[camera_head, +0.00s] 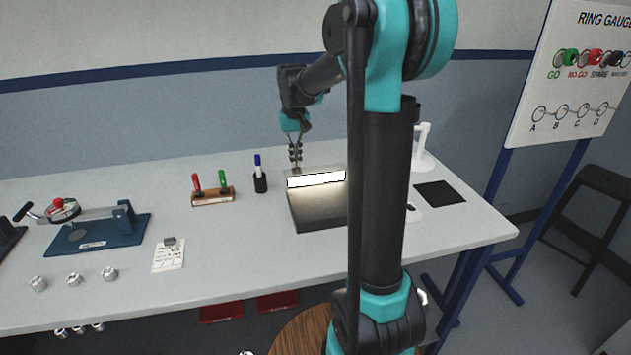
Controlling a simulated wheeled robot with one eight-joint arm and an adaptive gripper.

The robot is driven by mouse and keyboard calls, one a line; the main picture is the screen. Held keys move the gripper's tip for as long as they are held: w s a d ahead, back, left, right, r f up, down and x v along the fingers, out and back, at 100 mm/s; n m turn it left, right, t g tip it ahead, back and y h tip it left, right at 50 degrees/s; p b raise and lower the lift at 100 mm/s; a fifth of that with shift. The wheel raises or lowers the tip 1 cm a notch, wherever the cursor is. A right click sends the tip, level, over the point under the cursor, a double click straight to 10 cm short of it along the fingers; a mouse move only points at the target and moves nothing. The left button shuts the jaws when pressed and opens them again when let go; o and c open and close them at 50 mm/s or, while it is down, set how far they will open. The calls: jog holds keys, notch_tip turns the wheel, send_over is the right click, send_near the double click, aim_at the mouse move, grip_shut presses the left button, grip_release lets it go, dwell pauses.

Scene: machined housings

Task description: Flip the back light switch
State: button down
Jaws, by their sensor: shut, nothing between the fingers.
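A dark box-like fixture (318,212) stands on the table, with a bright white lit panel (318,179) along its back upper part. My gripper (296,168) is shut and empty, pointing down at the back left corner of the fixture, just behind the lit panel. I cannot tell whether its tips touch anything. I cannot make out a switch for certain; the fingertips may hide it. My arm hides the right side of the fixture.
A red and a green marker stand in a wooden holder (213,198), with a blue-capped marker in a black cup (260,183) beside it. A blue-based gauge (97,234) and several metal parts (73,279) are at left. A black mat (440,193) lies at right.

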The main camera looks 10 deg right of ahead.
jog(key=shift+f, duration=0.25)
jog(key=shift+r, duration=3.55)
